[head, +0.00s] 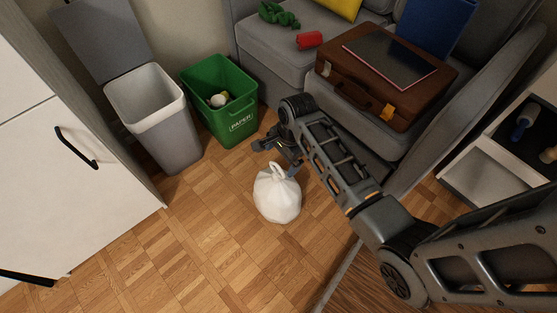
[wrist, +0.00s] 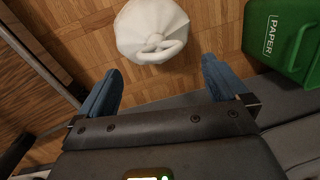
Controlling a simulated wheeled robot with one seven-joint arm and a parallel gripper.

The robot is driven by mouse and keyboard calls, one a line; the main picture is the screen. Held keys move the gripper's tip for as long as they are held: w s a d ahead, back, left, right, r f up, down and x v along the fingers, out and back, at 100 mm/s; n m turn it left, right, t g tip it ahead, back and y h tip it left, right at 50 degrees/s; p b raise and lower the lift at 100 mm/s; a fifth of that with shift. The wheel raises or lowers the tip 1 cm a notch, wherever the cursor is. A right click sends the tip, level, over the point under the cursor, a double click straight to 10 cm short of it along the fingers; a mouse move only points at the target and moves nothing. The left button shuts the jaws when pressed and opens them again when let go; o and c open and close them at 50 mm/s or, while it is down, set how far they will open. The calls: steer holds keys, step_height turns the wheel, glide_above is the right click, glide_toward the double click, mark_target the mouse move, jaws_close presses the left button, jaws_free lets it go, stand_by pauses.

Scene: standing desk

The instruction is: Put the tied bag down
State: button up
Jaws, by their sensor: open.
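The tied bag (head: 277,196) is white, with a knotted loop on top. It stands upright on the wooden floor in the head view. In the wrist view the bag (wrist: 150,30) is at the top, beyond the fingertips, with its loop facing my gripper. My gripper (head: 281,156) is just behind the bag's loop in the head view. In the wrist view its two blue fingers are wide apart with nothing between them, and my gripper (wrist: 155,85) looks clear of the bag. The far side of the bag is hidden.
A green paper bin (head: 240,122) and a grey bin (head: 170,139) with a raised lid stand behind left. A grey sofa (head: 262,55) bears a brown suitcase (head: 340,88). A white cabinet (head: 60,190) is at left. The floor (head: 200,240) in front is clear.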

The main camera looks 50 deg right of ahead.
steer(key=shift+s+r+p, duration=0.15)
steer(key=shift+r+p, duration=0.05)
steer(key=shift+r, duration=0.6)
steer(key=shift+s+r+p, duration=0.1)
steer(key=shift+r+p, duration=0.05)
steer(key=shift+r, duration=0.6)
steer(key=s+a+r+n+t+h, duration=0.1)
steer(key=s+a+n+t, duration=0.2)
steer(key=s+a+n, duration=0.3)
steer(key=s+a+r+n+t+h, duration=0.1)
steer(key=s+a+r+n+t, duration=0.2)
steer(key=s, duration=0.6)
steer(key=s+a+r+n+t, duration=0.2)
steer(key=s+r+n, duration=0.1)
steer(key=r, duration=0.4)
steer(key=s+a+r+n+t, duration=0.2)
steer(key=s+r+n, duration=0.2)
steer(key=r, duration=0.4)
steer(key=s+a+r+n+t+y, duration=0.1)
steer(key=s+a+r+n+t, duration=0.1)
steer(key=r, duration=0.5)
steer(key=s+n+t, duration=0.1)
steer(key=s+n, duration=0.1)
steer(key=shift+s+r+n, duration=0.25)
steer(key=shift+r+n, duration=0.1)
steer(key=shift+n, duration=0.05)
